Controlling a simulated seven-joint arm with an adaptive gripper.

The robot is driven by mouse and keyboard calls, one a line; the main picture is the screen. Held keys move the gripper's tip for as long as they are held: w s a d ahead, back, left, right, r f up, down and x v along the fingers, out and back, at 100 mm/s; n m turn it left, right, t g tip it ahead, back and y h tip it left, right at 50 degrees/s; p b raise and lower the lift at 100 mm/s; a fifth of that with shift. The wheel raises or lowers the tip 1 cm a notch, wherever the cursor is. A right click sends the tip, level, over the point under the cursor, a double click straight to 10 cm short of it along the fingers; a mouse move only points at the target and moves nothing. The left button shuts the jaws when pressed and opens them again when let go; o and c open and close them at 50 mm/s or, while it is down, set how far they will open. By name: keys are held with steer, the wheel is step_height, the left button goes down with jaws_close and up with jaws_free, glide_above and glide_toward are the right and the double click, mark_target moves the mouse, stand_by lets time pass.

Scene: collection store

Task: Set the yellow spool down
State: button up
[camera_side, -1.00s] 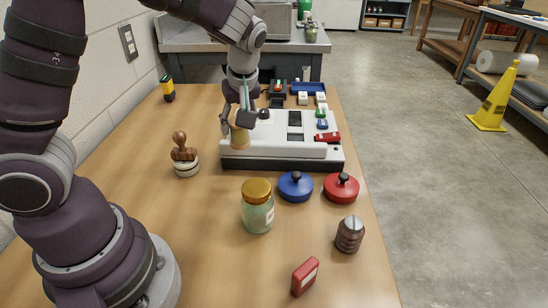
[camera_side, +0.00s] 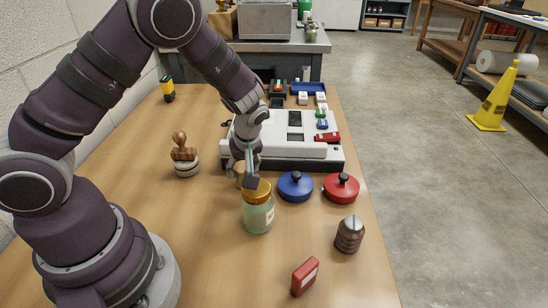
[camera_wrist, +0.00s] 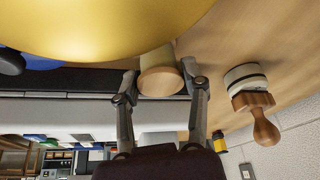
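The yellow spool is a pale tan, round-ended cylinder (camera_wrist: 160,82) between my fingertips in the wrist view. My gripper (camera_wrist: 159,80) is shut on it, with a fingertip at each side. In the side view my gripper (camera_side: 246,178) points down in front of the white console and just behind the yellow-lidded jar. Only a small tan part of the spool (camera_side: 240,168) shows there. Its lower end is hidden by the jar, so I cannot tell whether it touches the table.
The green jar (camera_side: 257,216) stands very close; its yellow lid (camera_wrist: 100,20) fills the wrist view's top. The white console (camera_side: 290,150) is behind, the wooden stamp (camera_side: 184,158) left, the blue lidded pot (camera_side: 296,188) right. The tabletop (camera_side: 150,215) left of the jar is clear.

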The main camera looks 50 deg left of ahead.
steer(key=o, duration=0.3)
steer(key=v, duration=1.2)
steer(key=s+r+m+t+h, duration=0.1)
steer(key=s+r+m, duration=0.1)
steer(key=s+m, duration=0.1)
steer(key=s+d+r+m+t+h, duration=0.1)
steer(key=s+r+m+h, duration=0.1)
steer(key=m, duration=0.4)
steer(key=s+d+r+m+t+h, duration=0.1)
steer(key=s+r+m+t, duration=0.1)
steer(key=s+m, duration=0.3)
steer(key=shift+s+d+r, duration=0.2)
steer(key=shift+r, duration=0.5)
